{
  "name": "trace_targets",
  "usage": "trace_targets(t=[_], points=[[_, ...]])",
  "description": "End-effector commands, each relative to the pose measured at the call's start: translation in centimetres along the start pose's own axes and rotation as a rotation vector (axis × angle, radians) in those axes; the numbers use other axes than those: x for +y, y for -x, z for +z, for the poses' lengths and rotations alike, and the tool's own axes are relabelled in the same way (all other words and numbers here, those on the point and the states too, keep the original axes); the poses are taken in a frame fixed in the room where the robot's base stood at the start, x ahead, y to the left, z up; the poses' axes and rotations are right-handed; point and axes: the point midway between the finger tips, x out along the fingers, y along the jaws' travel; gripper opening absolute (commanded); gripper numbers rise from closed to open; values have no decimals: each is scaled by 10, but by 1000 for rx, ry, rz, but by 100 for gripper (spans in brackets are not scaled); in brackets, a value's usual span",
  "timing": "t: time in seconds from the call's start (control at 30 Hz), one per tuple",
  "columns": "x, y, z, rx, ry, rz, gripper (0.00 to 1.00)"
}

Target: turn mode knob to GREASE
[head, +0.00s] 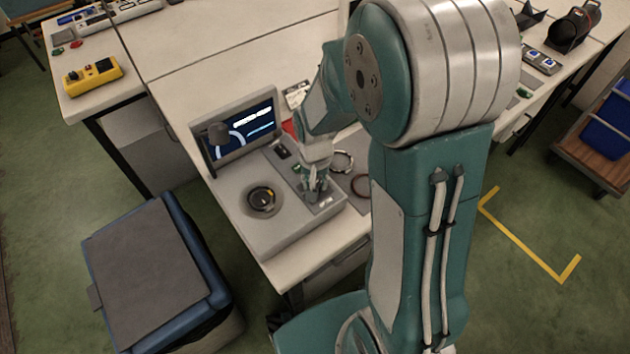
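A grey console (277,234) stands on the light bench, with a lit blue and white screen (247,132) at its back. A round dark dial (263,199) with a yellow mark sits on the left of its top. A darker control panel (327,203) runs along the right side of the top. My gripper (316,188) points down over the front part of this panel, right of the dial. It hides what lies under it, perhaps a knob. No GREASE label or mode knob can be made out. Whether the fingers are open or shut is too small to tell.
A grey ball-topped part (218,133) stands before the screen. Rings (343,161) lie on the bench right of the console. A yellow control box (93,77) sits on the left bench. A blue bin with a grey lid (147,262) stands at front left. My arm hides the bench's right part.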

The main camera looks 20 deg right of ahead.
Motion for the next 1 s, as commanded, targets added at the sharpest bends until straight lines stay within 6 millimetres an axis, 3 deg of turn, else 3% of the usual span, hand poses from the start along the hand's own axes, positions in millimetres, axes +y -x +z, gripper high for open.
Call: trace_targets(t=[0.4,1.0], points=[[0,-1,2,-6,-263,2,0],[0,-2,2,-7,-337,2,0]])
